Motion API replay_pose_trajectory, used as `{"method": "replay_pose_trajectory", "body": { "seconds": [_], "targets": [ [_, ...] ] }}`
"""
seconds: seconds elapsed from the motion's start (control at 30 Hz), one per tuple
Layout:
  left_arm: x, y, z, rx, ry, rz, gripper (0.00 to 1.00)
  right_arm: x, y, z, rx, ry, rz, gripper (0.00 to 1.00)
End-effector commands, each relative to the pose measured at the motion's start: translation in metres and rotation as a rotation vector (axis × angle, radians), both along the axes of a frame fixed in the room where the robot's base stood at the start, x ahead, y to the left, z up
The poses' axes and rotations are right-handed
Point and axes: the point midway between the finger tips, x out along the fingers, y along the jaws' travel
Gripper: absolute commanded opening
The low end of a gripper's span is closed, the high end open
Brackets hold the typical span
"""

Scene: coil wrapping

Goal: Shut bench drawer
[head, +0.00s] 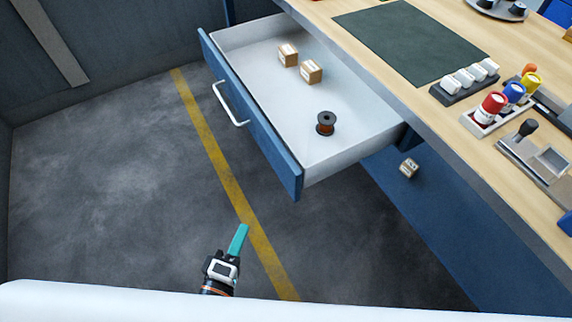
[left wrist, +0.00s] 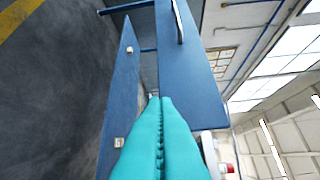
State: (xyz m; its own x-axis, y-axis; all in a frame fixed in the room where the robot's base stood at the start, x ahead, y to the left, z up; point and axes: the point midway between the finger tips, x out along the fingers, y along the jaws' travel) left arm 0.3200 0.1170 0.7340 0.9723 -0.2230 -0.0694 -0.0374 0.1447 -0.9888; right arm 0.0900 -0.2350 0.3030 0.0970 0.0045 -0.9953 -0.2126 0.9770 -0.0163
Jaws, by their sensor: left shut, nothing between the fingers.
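The bench drawer (head: 255,120) stands pulled out from the workbench. It has a blue front, a pale handle (head: 230,104) and a light inside. My left gripper (head: 243,228) is at the bottom of the head view, over the floor, apart from the drawer front and handle. Its teal fingers are shut together and empty, as the left wrist view (left wrist: 160,100) also shows. My right gripper is not in view.
The wooden bench top (head: 330,12) carries a dark green mat (head: 408,40), a row of white pieces (head: 470,77), and red, blue and yellow capped containers (head: 490,108). The floor left of the drawer is clear, with a yellow line (head: 208,135).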

Motion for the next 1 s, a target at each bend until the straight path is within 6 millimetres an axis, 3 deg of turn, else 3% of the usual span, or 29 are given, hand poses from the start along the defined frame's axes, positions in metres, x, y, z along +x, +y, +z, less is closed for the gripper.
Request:
{"method": "replay_pose_trajectory", "body": {
  "seconds": [0.1,0.2,0.37,0.73,1.0],
  "targets": [
    [-0.002,0.001,0.028,-0.117,-0.029,0.030,0.00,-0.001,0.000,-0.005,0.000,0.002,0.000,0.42],
    [0.002,0.002,0.037,-0.150,-0.037,0.042,0.00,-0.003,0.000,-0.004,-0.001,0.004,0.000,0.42],
    [0.022,-0.002,0.039,-0.151,-0.041,0.043,0.00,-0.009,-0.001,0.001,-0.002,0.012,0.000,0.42],
    [0.098,-0.017,0.039,-0.147,-0.040,0.040,0.00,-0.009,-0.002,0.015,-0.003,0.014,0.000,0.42],
    [0.117,-0.045,0.037,-0.146,-0.039,0.040,0.00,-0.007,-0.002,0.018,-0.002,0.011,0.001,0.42]
  ]
}}
